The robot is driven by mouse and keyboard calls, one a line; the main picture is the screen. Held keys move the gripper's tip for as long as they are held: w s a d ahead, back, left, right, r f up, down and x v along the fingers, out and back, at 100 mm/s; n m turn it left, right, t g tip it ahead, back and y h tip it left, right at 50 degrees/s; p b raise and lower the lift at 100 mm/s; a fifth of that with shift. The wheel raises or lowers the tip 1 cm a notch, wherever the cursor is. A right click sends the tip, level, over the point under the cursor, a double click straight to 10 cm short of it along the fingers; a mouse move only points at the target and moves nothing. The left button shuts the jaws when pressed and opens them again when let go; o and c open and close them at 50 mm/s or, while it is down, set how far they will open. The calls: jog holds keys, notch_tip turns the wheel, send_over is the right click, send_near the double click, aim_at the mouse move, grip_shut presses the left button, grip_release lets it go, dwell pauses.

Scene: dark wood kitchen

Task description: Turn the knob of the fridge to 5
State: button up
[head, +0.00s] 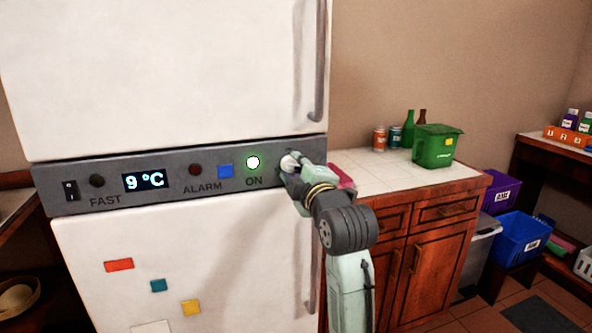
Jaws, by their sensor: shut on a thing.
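The white fridge (180,80) stands on the left with a grey control panel (120,177) across its middle. The panel carries a display (145,180) reading 9 °C, a lit green light (253,163) above the word ON, a blue square and a dark red ALARM light. The knob (290,162) is at the panel's right end and shows only in part as a pale shape. My gripper (294,166) is shut on the knob and covers most of it. The knob's numbers and pointer are hidden or too small to read.
A counter (375,172) to the right holds a green bin (437,146), cans and bottles. A pink thing (341,177) lies at its near left edge, behind my arm. The fridge's upper handle (318,70) hangs just above my gripper. Blue and purple crates stand farther right.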

jog(key=m, duration=0.3)
jog(key=shift+f+m, duration=0.1)
jog(key=shift+m, duration=0.3)
jog(key=m+p, duration=0.1)
jog(key=m, duration=0.2)
jog(key=shift+a+m, duration=0.1)
jog(key=shift+m, duration=0.2)
jog(key=m+p, duration=0.1)
jog(key=m, duration=0.2)
jog(key=shift+a+f+m, duration=0.1)
jog(key=shift+m, duration=0.2)
jog(key=m+p, duration=0.1)
jog(key=m, duration=0.2)
jog(key=shift+s+a+m, duration=0.1)
jog(key=shift+a+m, duration=0.05)
jog(key=shift+m, duration=0.15)
jog(key=m, duration=0.3)
jog(key=shift+m+p, duration=0.3)
jog(key=shift+p, duration=0.05)
jog(key=m, duration=0.3)
jog(key=shift+s+a+m, duration=0.1)
jog(key=shift+a+m, duration=0.05)
jog(key=shift+m, duration=0.25)
jog(key=m, duration=0.4)
jog(key=shift+a, duration=0.1)
jog(key=shift+m, duration=1.5)
